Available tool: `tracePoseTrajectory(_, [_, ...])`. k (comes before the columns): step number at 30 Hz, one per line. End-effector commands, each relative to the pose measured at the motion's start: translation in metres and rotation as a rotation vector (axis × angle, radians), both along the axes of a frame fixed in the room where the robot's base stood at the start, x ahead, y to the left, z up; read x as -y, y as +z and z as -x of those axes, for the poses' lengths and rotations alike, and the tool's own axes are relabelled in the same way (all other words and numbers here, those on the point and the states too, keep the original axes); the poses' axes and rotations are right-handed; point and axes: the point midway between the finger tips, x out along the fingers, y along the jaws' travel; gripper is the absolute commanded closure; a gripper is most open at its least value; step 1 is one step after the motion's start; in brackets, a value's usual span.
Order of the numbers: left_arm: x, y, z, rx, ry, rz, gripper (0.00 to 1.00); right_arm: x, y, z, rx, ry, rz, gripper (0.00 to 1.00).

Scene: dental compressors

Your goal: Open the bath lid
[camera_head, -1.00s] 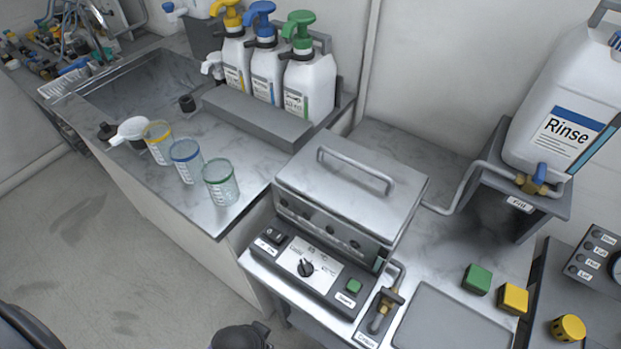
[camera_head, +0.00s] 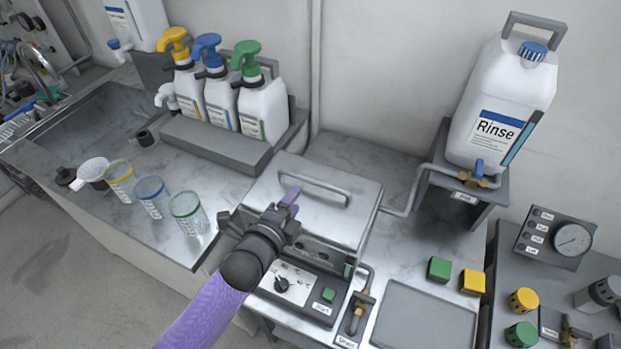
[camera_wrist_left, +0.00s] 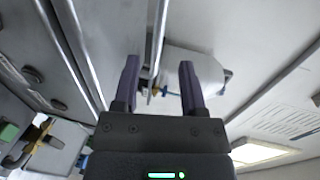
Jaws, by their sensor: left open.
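The bath (camera_head: 330,254) is a metal box with a control panel on its front, standing on the marble counter. Its grey lid (camera_head: 335,215) is shut and has a bar handle (camera_head: 318,184) on top. My left gripper (camera_head: 289,202) is in front of and over the lid's left front part, close to the handle, and hides some of the lid. In the left wrist view the two purple fingers (camera_wrist_left: 160,84) are apart. A shiny metal edge or bar shows between them; I cannot tell whether they touch it. My right gripper is out of view.
Three pump bottles (camera_head: 222,100) and three clear cups (camera_head: 153,197) stand on the left counter. A Rinse jug (camera_head: 500,105) stands on a raised shelf at the right, with a pipe running toward the bath. Green and yellow blocks (camera_head: 439,268) sit near a flat grey tray (camera_head: 425,318).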

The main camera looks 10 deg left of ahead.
Motion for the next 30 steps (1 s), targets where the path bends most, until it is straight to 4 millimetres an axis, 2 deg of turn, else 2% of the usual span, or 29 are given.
tracePoseTrajectory(6, [0.016,-0.014,-0.049,-0.001,0.002,0.004,0.46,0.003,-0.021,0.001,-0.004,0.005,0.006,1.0])
tracePoseTrajectory(10, [0.022,-0.018,-0.068,-0.002,0.002,0.004,0.46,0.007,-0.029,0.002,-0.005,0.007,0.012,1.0])
tracePoseTrajectory(15, [0.026,-0.019,-0.08,-0.004,0.003,0.006,0.46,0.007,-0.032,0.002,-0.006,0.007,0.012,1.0])
tracePoseTrajectory(23, [0.027,-0.018,-0.081,-0.004,0.002,0.006,0.46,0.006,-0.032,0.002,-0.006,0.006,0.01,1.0])
tracePoseTrajectory(30, [0.026,-0.018,-0.08,-0.004,0.003,0.006,0.97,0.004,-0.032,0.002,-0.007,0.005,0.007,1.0])
